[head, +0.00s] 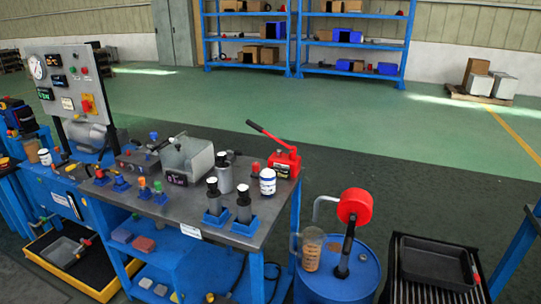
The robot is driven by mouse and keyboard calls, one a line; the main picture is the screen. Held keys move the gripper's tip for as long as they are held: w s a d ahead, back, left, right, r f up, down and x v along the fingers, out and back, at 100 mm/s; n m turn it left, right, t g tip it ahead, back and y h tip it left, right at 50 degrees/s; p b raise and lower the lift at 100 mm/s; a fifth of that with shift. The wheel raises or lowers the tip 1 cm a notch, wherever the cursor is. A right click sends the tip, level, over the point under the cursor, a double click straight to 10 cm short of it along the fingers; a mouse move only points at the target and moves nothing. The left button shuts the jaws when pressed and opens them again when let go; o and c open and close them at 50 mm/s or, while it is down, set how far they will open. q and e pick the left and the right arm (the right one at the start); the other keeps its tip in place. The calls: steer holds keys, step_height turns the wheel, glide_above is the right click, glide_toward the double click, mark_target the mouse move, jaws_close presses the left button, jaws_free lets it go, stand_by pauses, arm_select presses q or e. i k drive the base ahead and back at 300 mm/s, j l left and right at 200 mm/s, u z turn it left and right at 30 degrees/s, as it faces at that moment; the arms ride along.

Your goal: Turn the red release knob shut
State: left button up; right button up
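A red hand pump (285,162) with a long raised lever (264,131) stands at the back right corner of the grey bench top. A small red knob-like piece (255,169) is beside its left end; I take it for the release knob, but it is too small to tell, or to tell how far it is turned. Neither of my grippers is in view.
A white jar (268,181) stands in front of the pump. Black-and-silver cylinders (243,203) stand left of it, with a grey tank (187,158) beyond. A blue drum (345,278) with a red-topped pump (354,206) stands right of the bench (190,222).

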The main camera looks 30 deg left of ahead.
mark_target(255, 166)
steer(key=i+j+z, duration=0.1)
steer(key=j, duration=0.8)
steer(key=i+j+z, duration=0.1)
steer(key=j, duration=0.8)
